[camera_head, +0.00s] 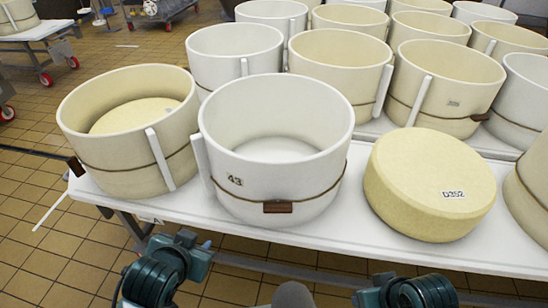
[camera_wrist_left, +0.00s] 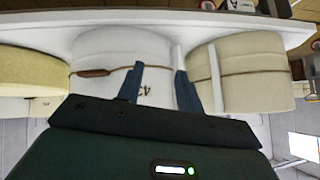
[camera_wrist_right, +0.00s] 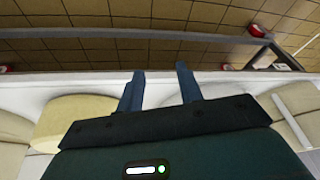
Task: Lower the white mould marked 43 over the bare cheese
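The white mould marked 43 (camera_head: 255,190) stands upright and empty near the table's front edge, with a strap and a brown block around it. The bare cheese (camera_head: 425,190), a pale yellow wheel labelled D352, sits to its right, apart from it. My left gripper (camera_head: 192,246) is below and in front of mould 43. In the left wrist view, its open fingers (camera_wrist_left: 160,88) point at the mould's wall (camera_wrist_left: 105,52), apparently holding nothing. My right gripper is open and empty in the right wrist view (camera_wrist_right: 160,85), near the table edge, with the cheese (camera_wrist_right: 72,118) to one side.
A cream mould (camera_head: 130,155) with cheese inside stands left of mould 43. Several white and cream moulds (camera_head: 445,85) crowd behind. Another cream mould (camera_head: 533,185) stands close at the cheese's right. The white table (camera_head: 340,225) has a bare strip between mould 43 and the cheese.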

